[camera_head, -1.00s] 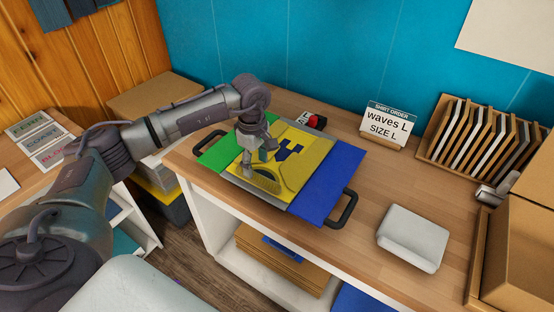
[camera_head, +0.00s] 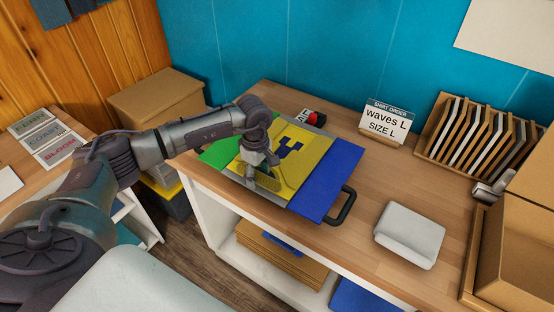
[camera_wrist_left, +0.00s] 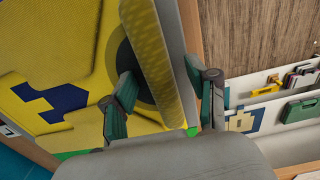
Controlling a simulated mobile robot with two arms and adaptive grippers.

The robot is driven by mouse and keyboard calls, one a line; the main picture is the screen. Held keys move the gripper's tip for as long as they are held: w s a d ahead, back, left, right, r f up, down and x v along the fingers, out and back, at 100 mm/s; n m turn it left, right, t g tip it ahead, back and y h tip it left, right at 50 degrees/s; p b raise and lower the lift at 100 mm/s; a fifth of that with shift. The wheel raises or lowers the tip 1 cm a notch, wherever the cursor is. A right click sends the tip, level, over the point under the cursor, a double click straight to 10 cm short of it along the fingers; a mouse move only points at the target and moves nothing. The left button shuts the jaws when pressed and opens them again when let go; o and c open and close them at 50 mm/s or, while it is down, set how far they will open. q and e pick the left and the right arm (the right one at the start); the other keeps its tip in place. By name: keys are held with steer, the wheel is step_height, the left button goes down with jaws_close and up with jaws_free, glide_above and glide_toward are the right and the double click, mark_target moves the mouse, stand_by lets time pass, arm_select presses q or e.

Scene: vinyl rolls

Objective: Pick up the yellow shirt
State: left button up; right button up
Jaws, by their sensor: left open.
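The yellow shirt (camera_head: 309,153), with a dark blue blocky print, lies on a flat board between a green panel (camera_head: 218,153) and a blue panel (camera_head: 331,181). My left gripper (camera_head: 265,183) is at the shirt's near edge, pointing down and open. In the left wrist view, the shirt (camera_wrist_left: 75,55) fills the left side. A raised, rolled yellow strip (camera_wrist_left: 154,50) passes between the two spread fingers of my left gripper (camera_wrist_left: 160,78). I cannot tell whether either finger touches it. The gripper hides part of the near edge in the head view. My right gripper is not in view.
The board has a black handle (camera_head: 342,207) at its right. A sign reading "waves L SIZE L" (camera_head: 388,121) and a rack of dark and light panels (camera_head: 475,137) stand behind. A white folded item (camera_head: 410,235) lies right.

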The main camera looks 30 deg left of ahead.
arm_select(q)
steer(key=shift+f, duration=0.15)
steer(key=shift+s, duration=0.1)
steer(key=c, duration=1.1)
steer(key=shift+s, duration=0.15)
jaws_close()
